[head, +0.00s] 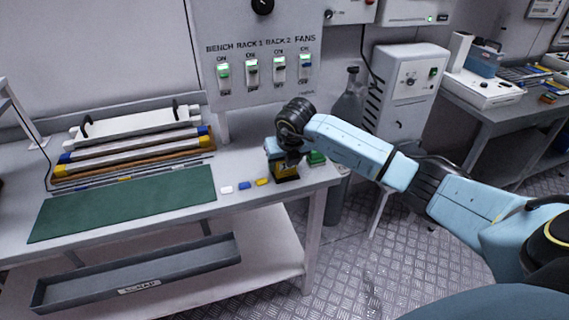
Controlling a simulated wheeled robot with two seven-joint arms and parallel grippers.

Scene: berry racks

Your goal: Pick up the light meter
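A small black and yellow device (286,172), which looks like the light meter, stands on the bench near its right end. My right gripper (281,157) points down directly over it, at or just above its top. The wrist and gripper body hide the fingers, so I cannot tell whether they touch or hold the device. My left gripper is not in view.
Small white, blue and yellow pieces lie left of the device, beside a green mat (125,203). A green block (317,158) sits close on its right. Lamp tubes on a rack (135,145) lie behind the mat. A switch panel (262,75) rises behind; a grey tray (135,275) is below.

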